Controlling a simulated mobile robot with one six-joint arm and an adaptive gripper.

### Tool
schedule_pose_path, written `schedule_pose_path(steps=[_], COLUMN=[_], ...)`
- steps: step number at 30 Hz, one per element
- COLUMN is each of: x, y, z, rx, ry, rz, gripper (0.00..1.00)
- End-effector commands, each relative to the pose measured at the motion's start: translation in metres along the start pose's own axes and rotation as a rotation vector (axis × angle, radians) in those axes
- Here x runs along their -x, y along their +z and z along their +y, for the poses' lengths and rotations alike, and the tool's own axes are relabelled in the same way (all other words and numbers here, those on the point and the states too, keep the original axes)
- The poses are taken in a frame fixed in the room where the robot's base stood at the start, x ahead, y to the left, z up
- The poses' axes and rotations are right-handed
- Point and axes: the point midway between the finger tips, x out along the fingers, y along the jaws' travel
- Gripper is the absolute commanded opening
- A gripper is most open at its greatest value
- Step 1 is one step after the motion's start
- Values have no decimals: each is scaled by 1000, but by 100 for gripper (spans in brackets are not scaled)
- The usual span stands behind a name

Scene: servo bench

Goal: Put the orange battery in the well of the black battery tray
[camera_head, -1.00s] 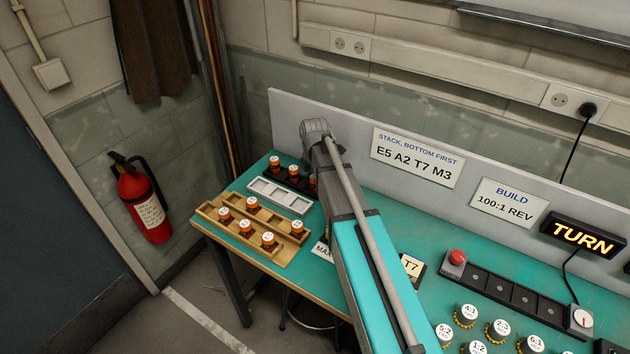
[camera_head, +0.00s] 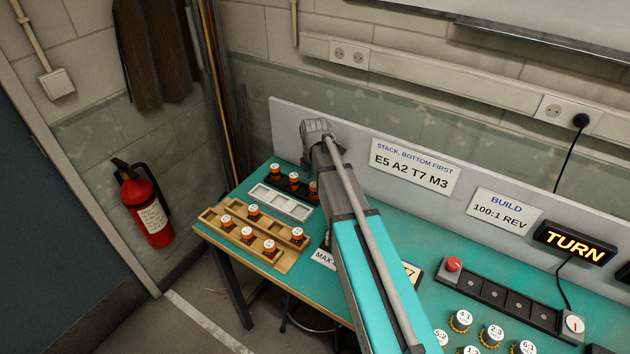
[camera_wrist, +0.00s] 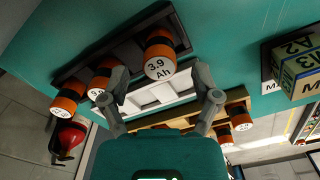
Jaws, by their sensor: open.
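The black battery tray (camera_head: 303,188) stands at the back left of the bench and holds orange batteries. In the wrist view, the tray (camera_wrist: 122,48) has an orange battery with a white "3.9 Ah" label (camera_wrist: 160,62) at its right end. Further orange batteries (camera_wrist: 70,98) are at its left, their labels partly cut by the angle or my finger. My gripper (camera_wrist: 160,78) is open, its fingers apart on either side of the 3.9 Ah battery's label in the picture; contact cannot be told. In the head view my arm hides the gripper.
An empty-looking white tray (camera_head: 280,203) lies in front of the black tray. A wooden rack (camera_head: 280,265) with several orange batteries is nearer the bench edge. Boxed modules (camera_wrist: 297,70) stand to the right in the wrist view. A grey sign board (camera_head: 285,125) runs behind.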

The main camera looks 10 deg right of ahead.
Motion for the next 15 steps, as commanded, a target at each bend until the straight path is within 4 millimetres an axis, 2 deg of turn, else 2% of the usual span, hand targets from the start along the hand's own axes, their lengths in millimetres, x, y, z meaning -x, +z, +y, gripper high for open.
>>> schedule_pose_path(steps=[1, 15], x=[9, 47], y=[0, 0], z=[0, 0], rx=[0, 0], ry=[0, 0], rz=[0, 0], gripper=[80, 80])
